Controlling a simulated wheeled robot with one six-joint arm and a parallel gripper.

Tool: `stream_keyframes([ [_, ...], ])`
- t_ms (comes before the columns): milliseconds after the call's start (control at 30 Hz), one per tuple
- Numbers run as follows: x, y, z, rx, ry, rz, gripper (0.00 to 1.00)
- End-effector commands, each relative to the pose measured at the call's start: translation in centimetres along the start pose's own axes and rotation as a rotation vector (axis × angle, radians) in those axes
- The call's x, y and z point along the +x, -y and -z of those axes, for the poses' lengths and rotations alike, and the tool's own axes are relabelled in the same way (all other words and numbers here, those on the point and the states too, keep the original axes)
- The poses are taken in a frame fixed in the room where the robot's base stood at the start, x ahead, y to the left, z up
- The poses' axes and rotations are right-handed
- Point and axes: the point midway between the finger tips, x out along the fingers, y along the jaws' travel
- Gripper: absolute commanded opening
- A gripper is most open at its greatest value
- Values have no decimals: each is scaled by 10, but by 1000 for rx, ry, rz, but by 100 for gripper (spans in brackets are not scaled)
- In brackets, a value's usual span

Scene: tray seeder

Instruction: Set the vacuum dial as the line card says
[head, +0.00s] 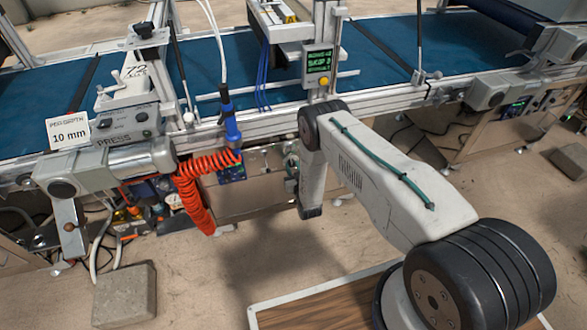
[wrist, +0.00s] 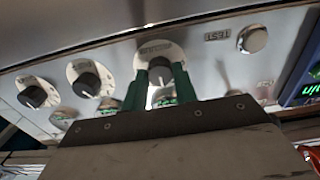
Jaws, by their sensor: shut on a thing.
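In the wrist view, my gripper (wrist: 160,82) has its two green fingers on either side of a dark dial knob (wrist: 159,70) on a pale metal panel, and it is shut on this knob. A label plate sits by the knob, but its letters are too blurred to read, so I cannot confirm it is the vacuum dial. In the head view, my arm hides the gripper and the knob. A white card (head: 69,134) at the left shows "10 mm". A small lit screen (head: 319,62) above the belt shows lines of text too small to read surely.
Two more dark knobs, a left one (wrist: 36,92) and a nearer one (wrist: 88,80), sit left of the held knob. A round button (wrist: 253,39) and a lit display (wrist: 312,82) are to its right. An orange coiled hose (head: 196,190) hangs left of my arm.

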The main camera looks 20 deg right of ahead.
Motion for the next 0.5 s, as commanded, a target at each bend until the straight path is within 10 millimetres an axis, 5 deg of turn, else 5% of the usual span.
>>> stream_keyframes([
  [500, 0, 0, 0, -299, 0, -2, 6],
])
